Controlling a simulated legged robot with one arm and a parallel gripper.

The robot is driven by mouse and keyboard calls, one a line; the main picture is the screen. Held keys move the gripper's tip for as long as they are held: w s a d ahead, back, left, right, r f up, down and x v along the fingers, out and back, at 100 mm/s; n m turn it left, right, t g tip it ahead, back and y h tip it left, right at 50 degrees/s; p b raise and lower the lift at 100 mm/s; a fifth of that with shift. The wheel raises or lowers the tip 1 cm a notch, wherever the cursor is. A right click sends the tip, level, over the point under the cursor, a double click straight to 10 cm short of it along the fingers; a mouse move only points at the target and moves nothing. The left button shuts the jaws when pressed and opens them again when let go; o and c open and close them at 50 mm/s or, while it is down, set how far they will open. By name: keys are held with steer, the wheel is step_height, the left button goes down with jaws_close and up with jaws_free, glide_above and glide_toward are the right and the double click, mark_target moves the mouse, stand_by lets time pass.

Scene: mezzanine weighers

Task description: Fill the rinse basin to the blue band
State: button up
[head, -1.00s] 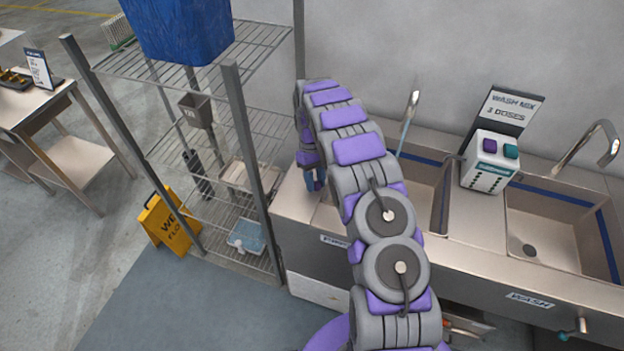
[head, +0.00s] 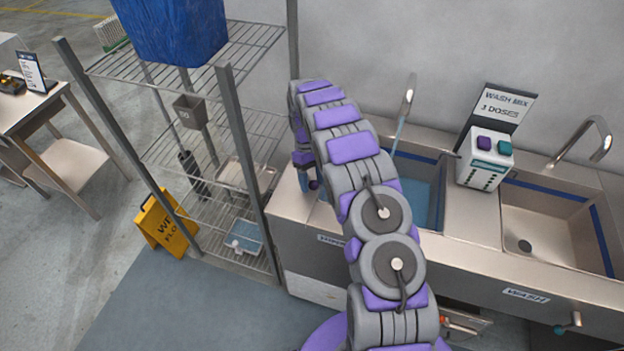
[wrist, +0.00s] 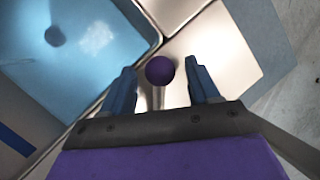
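The rinse basin (head: 437,161) is the left sink, partly behind my arm in the head view. Blue water (head: 415,190) covers its floor. A blue band (head: 418,157) runs along its inner wall; I cannot tell exactly how close the water is to it. A stream (head: 399,134) falls from the left faucet (head: 409,94). In the wrist view, the water (wrist: 85,45) lies at upper left with a dark round drain showing through. My gripper (wrist: 160,66) is open, its fingers on either side of a purple ball knob (wrist: 160,70), with gaps visible.
The wash basin (head: 550,215) at right holds no visible water. A dispenser (head: 486,160) with purple and teal buttons stands between the sinks. A wire shelf (head: 262,45) stands left of the counter. A yellow wet-floor sign (head: 165,222) stands on the floor.

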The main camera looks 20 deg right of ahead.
steer(key=p+v, duration=0.5)
steer(key=v, duration=0.7)
stand_by(6.8)
